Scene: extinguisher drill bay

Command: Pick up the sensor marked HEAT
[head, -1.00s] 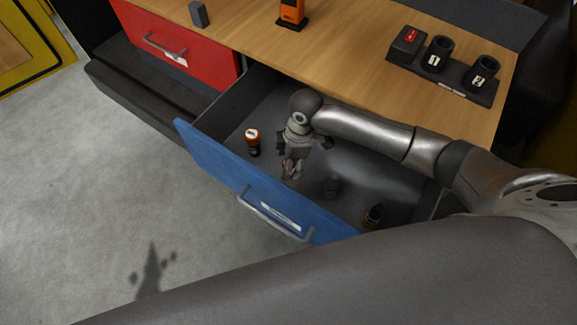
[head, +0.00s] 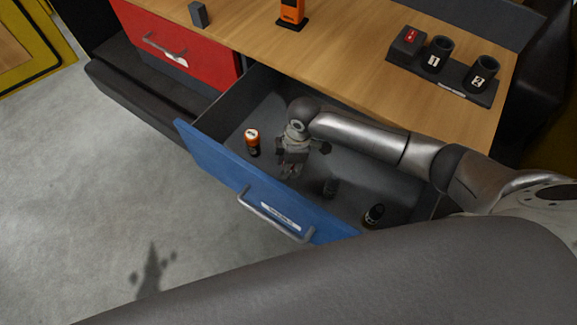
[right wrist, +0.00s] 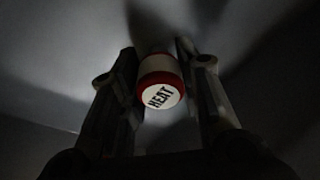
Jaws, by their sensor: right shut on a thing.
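The sensor marked HEAT (right wrist: 160,85) has a white face with dark letters and a red band. In the right wrist view it sits between the two fingers of my right gripper (right wrist: 160,75), which is shut on it. In the head view my right gripper (head: 290,172) points down inside the open blue drawer (head: 225,165) and hides most of the sensor. My left gripper is not in view.
An orange-topped sensor (head: 252,140) stands left of the gripper in the drawer. A dark sensor (head: 330,187) and a black one with a pale top (head: 375,213) are to the right. On the wooden worktop (head: 345,60) is a dark rack (head: 450,85) with two numbered cups.

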